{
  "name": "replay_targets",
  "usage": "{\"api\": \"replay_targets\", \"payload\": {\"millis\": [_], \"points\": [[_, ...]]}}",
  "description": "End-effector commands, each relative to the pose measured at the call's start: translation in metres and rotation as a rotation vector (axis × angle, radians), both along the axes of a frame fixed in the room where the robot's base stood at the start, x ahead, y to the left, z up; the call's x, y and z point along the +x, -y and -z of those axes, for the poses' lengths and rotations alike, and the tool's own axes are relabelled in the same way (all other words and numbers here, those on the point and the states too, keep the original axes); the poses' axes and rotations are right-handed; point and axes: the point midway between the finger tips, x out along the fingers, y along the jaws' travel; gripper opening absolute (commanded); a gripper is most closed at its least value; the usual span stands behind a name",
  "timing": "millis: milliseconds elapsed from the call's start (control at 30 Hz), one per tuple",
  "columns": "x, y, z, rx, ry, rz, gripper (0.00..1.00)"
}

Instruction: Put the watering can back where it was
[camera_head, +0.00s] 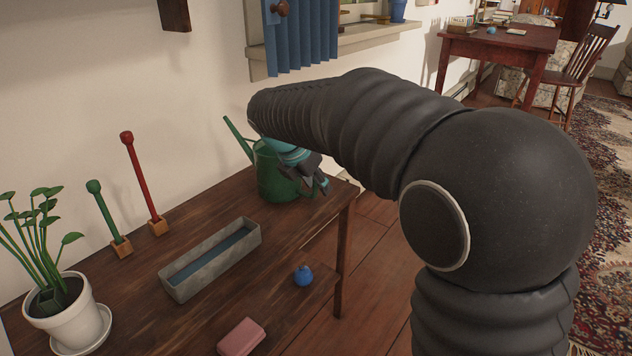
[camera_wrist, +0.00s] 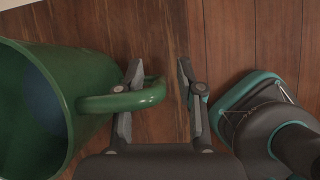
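The green watering can (camera_head: 275,175) stands upright at the far right end of the wooden table, its spout pointing up and left. My gripper (camera_head: 322,183) is beside it on the right, partly hidden behind my arm. In the wrist view the can's open body (camera_wrist: 90,75) fills the left side, and its handle (camera_wrist: 150,95) reaches between the gripper's fingers (camera_wrist: 160,72). The handle crosses over the left finger and hides part of it. The fingers are apart, with a gap between the handle and the right finger. Whether the left finger touches the handle is unclear.
The table (camera_head: 150,270) also holds a grey trough (camera_head: 190,285), a blue round object (camera_head: 303,275), a pink block (camera_head: 241,337), green (camera_head: 105,212) and red (camera_head: 140,175) sticks on wooden bases, and a potted plant (camera_head: 65,320). A window sill (camera_head: 375,38) with a blue curtain is above.

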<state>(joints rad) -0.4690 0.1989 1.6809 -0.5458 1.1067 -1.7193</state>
Motion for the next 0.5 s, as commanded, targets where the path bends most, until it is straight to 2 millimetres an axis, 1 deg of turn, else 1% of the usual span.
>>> {"api": "replay_targets", "payload": {"millis": [167,500], "points": [[-0.005,-0.005,-0.016,0.001,0.004,-0.002,0.37],[-0.030,-0.027,-0.074,0.002,0.003,-0.002,0.37]]}}
